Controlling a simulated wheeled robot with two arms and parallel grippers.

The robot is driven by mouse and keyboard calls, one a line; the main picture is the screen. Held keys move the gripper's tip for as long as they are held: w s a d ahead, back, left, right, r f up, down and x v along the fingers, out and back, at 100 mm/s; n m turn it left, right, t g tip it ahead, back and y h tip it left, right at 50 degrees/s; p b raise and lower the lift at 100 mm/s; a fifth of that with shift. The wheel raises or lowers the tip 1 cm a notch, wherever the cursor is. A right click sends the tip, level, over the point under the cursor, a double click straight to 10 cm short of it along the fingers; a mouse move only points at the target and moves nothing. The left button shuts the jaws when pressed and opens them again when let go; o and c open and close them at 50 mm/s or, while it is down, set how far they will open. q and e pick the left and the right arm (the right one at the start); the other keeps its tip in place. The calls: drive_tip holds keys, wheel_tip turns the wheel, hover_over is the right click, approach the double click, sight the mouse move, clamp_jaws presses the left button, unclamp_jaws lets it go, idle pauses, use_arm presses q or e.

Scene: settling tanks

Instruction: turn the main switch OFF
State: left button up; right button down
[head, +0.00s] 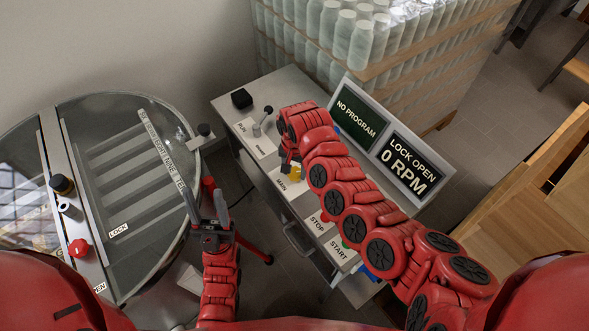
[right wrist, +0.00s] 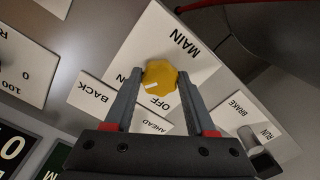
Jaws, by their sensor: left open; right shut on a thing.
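The main switch is a yellow knob (right wrist: 160,76) on a white plate (right wrist: 182,52) marked MAIN, with OFF printed beside it and another word partly hidden by a finger. A short white mark shows on the knob; I cannot tell exactly which word it points at. My right gripper (right wrist: 162,90) is shut on the knob, one finger on each side. In the head view the knob (head: 296,172) shows as a yellow patch beside my right gripper (head: 291,165). My left gripper (head: 208,205) is open and empty, near the round tank's right edge.
A glass-lidded tank (head: 110,120) stands left. Wrapped bottles (head: 345,35) stand behind.

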drive_tip(key=n, duration=0.2)
drive_tip(key=n+p, duration=0.1)
drive_tip(key=n, duration=0.1)
drive_tip(key=shift+d+r, duration=0.15)
drive_tip(key=n+p, duration=0.1)
drive_tip(key=n, duration=0.2)
drive_tip(key=shift+d+n, duration=0.1)
drive_tip(key=shift+n, duration=0.3)
drive_tip(key=n, duration=0.2)
drive_tip(key=shift+w+n, duration=0.1)
drive_tip(key=shift+n, duration=0.2)
drive_tip(key=shift+n+b, duration=0.45)
drive_tip(key=shift+n, duration=0.95)
drive_tip(key=shift+c, duration=1.1)
unclamp_jaws()
